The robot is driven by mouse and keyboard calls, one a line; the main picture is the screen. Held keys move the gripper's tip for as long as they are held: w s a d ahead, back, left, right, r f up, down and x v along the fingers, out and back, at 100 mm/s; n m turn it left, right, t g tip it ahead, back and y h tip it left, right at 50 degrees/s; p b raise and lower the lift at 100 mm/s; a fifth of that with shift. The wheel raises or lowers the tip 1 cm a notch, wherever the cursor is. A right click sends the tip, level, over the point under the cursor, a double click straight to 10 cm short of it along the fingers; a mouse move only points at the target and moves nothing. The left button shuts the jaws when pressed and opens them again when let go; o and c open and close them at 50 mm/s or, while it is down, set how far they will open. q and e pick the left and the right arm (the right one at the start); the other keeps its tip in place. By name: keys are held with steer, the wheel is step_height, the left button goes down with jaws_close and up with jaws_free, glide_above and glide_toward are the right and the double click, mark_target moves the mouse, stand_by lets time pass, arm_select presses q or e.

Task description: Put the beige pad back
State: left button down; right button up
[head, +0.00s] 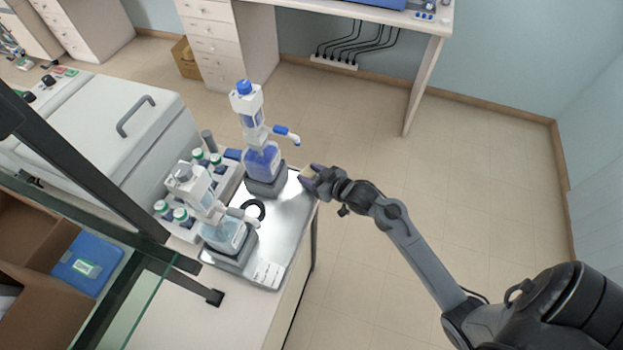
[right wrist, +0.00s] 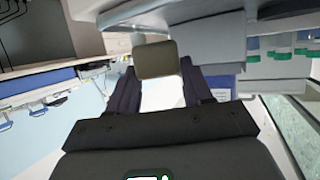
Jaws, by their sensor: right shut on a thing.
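The beige pad (right wrist: 157,60) shows in the right wrist view between the fingertips of my right gripper (right wrist: 160,88). The gripper is shut on it. In the head view my right gripper (head: 311,178) is at the right edge of the silver tray (head: 283,222), beside the blue-liquid dispenser bottle (head: 262,160). The pad is small there and mostly hidden by the fingers. I cannot tell whether it touches the tray. My left gripper is not in view.
A second dispenser bottle (head: 222,232) stands nearer on the tray, with a black ring (head: 254,210) between the two. Green-capped bottles (head: 180,215) stand in a rack at left. A dark-framed glass shelf crosses the lower left. The floor at right is open.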

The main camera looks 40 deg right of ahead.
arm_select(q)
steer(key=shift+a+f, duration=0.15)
arm_select(e)
steer(key=shift+f, duration=1.1)
steer(key=shift+f, duration=0.2)
steer(key=o, duration=1.1)
steer(key=shift+r, duration=0.15)
